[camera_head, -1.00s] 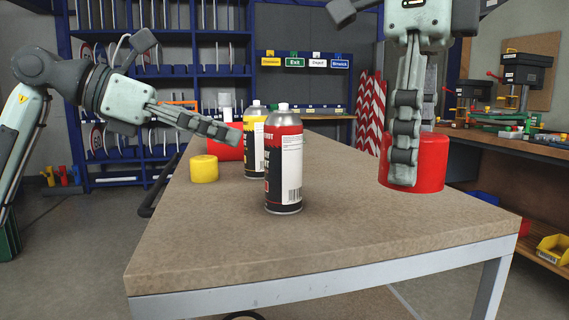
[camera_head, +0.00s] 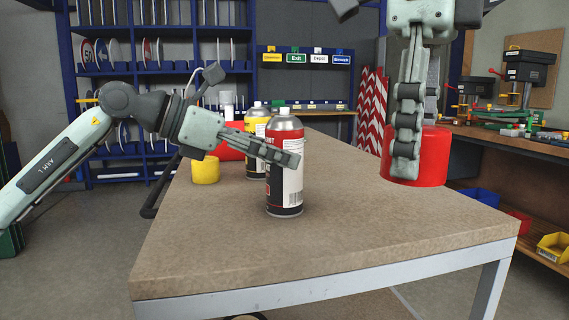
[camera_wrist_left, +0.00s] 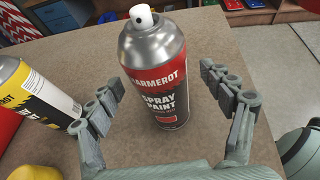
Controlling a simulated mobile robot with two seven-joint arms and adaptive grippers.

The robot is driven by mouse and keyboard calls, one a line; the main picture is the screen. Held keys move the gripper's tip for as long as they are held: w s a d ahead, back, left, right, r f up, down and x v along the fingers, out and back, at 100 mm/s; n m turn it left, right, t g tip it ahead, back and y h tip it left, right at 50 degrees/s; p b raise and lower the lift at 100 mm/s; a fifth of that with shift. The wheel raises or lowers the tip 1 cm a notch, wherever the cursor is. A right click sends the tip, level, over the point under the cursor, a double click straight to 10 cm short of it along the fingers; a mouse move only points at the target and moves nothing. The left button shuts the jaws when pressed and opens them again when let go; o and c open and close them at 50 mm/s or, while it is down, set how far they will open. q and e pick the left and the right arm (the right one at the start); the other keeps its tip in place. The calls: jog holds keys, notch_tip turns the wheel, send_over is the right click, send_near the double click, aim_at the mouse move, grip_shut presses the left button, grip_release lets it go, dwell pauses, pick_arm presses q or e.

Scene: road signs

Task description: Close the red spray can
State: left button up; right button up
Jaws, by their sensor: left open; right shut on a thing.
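The red spray can (camera_head: 285,197) stands upright on the table, its white nozzle uncovered. It also shows in the left wrist view (camera_wrist_left: 160,75), with a silver shoulder and a red and black label. My left gripper (camera_head: 285,152) is open, with one finger across the can in the head view. In the left wrist view its fingers (camera_wrist_left: 163,90) are on either side of the can, with visible gaps. My right gripper (camera_head: 405,150) points down and is shut on a red cap (camera_head: 430,158) at the table's right side. Its far finger is hidden.
A yellow spray can (camera_head: 256,126) and a yellow cap (camera_head: 205,171) stand behind and left of the red can. A red object (camera_head: 230,152) is partly hidden behind them. The front of the table (camera_head: 330,240) is clear.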

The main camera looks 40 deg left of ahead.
pick_arm(q)
jog(key=shift+x, duration=1)
jog(key=shift+r, duration=0.1)
jog(key=c, duration=1.6)
